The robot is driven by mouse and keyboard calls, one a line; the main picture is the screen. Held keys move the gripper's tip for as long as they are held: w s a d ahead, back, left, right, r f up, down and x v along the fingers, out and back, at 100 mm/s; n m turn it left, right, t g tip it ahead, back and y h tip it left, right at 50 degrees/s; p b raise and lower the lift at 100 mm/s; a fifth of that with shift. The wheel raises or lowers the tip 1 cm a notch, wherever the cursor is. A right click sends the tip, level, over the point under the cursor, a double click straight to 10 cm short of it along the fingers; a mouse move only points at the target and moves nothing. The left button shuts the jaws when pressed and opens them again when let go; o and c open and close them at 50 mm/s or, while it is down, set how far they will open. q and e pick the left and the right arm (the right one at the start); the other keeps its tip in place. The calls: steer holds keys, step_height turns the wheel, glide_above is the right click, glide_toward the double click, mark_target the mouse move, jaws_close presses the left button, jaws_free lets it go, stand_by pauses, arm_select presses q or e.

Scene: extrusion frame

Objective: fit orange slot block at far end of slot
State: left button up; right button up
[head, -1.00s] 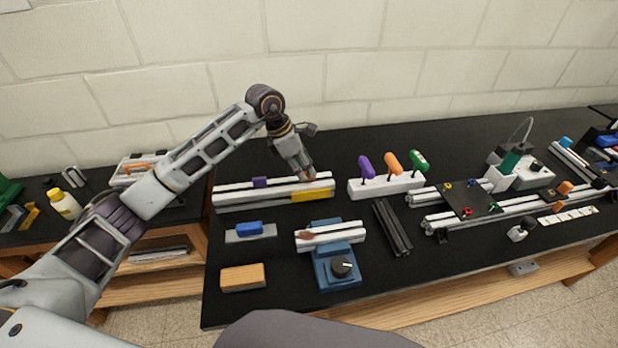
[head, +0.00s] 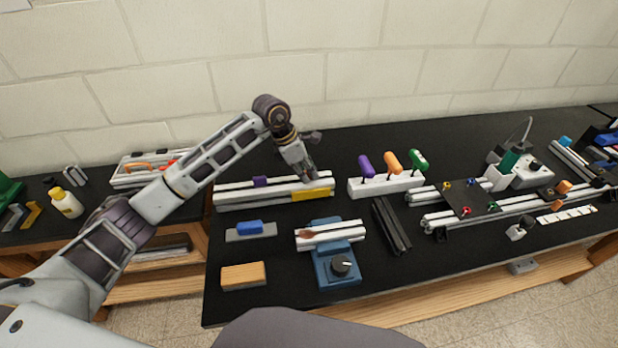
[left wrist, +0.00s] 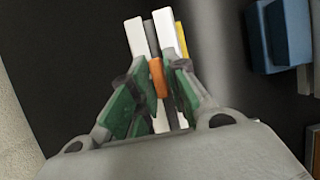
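The light extrusion rail with a dark slot (head: 235,196) lies along the back left of the bench; it also shows in the left wrist view (left wrist: 136,36). My left gripper (head: 313,178) points down at the rail's right end. In the left wrist view its green-padded fingers (left wrist: 159,70) are closed around the orange slot block (left wrist: 157,78), which sits over or in the slot; how deep I cannot tell. In the head view the fingers hide the block. My right gripper is not in view.
A yellow strip (head: 311,194) lies along the rail's front right. A white holder with purple, orange and green handles (head: 385,186) stands close to its right. In front are a blue block (head: 249,228), a blue fixture (head: 338,272) and a wooden block (head: 244,276).

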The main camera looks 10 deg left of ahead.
arm_select(q)
jaws_close()
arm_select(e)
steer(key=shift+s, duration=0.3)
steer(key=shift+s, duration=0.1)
arm_select(q)
steer(key=shift+r, duration=0.1)
step_height(320, 180, up, 8)
steer(key=shift+f+b, duration=0.1)
steer(key=shift+b, duration=0.4)
steer(key=shift+r, duration=1.05)
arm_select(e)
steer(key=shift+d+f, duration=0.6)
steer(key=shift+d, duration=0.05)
